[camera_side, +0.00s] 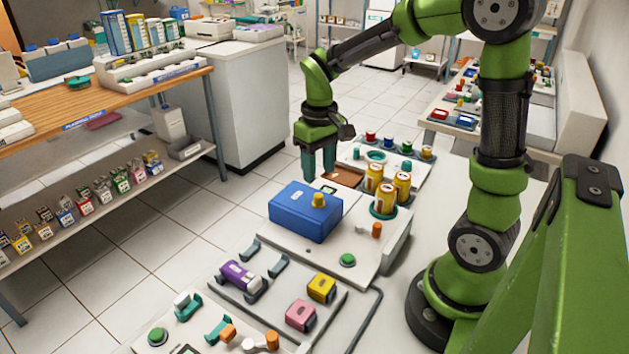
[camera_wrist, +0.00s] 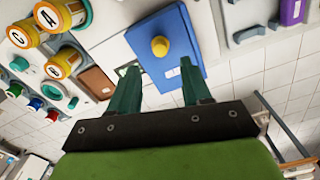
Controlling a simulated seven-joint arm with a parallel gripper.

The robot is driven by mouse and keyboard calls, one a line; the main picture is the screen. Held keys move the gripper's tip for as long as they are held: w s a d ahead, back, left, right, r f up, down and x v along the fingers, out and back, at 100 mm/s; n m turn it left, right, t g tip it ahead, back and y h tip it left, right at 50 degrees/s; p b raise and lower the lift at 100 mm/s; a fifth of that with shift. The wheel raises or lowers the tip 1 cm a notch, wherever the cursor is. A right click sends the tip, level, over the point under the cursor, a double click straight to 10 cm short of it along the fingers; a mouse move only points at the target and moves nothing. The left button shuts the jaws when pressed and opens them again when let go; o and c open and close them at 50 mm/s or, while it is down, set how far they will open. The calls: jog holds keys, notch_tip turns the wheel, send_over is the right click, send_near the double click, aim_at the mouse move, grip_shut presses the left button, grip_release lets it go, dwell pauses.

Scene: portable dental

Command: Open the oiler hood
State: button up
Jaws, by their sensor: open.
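The oiler hood looks to be the blue box-shaped cover (camera_side: 305,212) with a yellow knob (camera_side: 319,200) on top; it sits flat on a white unit and appears closed. My gripper (camera_side: 318,172) points down above the hood's back edge, apart from it, with nothing between the green fingers. In the wrist view, the blue hood (camera_wrist: 168,48) lies beyond the open fingertips (camera_wrist: 168,82), and its yellow knob (camera_wrist: 159,46) shows ahead of the gap between them. What is under the hood is hidden.
Yellow canisters (camera_side: 384,190) stand in a green-ringed holder right of the hood. A brown pad (camera_side: 343,175) lies behind it. An orange-tipped lever (camera_side: 376,230) and green button (camera_side: 348,260) are at the unit's front right. A purple item (camera_side: 240,274) rests on the front panel.

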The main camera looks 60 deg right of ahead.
aim_at(319, 195)
notch_tip(319, 195, down, 7)
jog(key=shift+f, duration=0.1)
dwell(0.3)
grip_shut()
